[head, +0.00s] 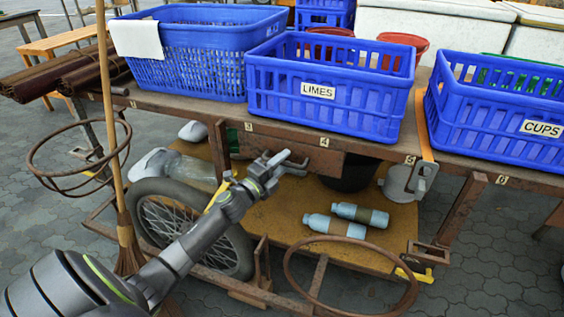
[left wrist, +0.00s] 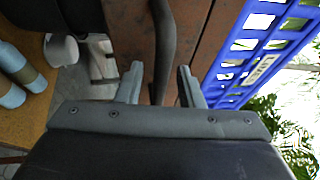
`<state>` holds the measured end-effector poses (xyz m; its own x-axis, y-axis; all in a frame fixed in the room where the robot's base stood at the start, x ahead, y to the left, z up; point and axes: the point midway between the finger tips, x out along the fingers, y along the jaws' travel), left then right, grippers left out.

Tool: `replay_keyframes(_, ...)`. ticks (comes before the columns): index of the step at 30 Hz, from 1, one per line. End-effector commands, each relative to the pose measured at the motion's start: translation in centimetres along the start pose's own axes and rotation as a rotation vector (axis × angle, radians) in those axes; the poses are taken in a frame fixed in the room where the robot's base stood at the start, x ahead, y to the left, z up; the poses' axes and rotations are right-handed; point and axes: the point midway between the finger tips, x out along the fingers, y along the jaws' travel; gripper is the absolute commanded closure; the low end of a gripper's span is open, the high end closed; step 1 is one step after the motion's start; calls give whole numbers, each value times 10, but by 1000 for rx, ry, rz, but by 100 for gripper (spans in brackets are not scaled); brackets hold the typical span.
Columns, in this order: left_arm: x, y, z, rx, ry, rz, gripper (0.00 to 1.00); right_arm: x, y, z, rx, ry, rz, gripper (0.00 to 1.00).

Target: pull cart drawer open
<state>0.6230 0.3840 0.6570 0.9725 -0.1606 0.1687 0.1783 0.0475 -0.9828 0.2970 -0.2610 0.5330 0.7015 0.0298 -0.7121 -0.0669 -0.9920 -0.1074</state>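The cart drawer (head: 318,160) is a rusty brown front under the tabletop, below the LIMES crate. It looks roughly level with the cart's edge in the head view. My left gripper (head: 287,162) is at the drawer front, its arm reaching in from the lower left. In the left wrist view, its two fingers (left wrist: 159,88) are spread apart. A dark bar-shaped handle (left wrist: 164,45) runs between them, with a gap to each side. The handle is mostly hidden behind my gripper in the head view. My right gripper is in neither view.
Blue crates, including the LIMES crate (head: 330,92) and CUPS crate (head: 500,110), stand on the tabletop. Two bottles (head: 335,227) lie on the lower shelf (head: 285,235). A spoked wheel (head: 185,228), a broom (head: 128,245) and rusty rings surround my arm.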

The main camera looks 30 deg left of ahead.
Motion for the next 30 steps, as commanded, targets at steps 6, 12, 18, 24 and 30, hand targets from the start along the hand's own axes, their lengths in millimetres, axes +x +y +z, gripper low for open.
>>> replay_keyframes(6, 0, 0, 0, 0, 0, 0, 66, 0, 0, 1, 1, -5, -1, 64)
replay_keyframes(12, 0, 0, 0, 0, 0, 0, 86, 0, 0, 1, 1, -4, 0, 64)
replay_keyframes(18, 0, 0, 0, 0, 0, 1, 100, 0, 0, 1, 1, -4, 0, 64)
replay_keyframes(24, 0, 0, 0, 0, 0, 1, 100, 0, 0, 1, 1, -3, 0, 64)
replay_keyframes(30, 0, 1, 0, 0, 0, 2, 100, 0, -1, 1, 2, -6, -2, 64)
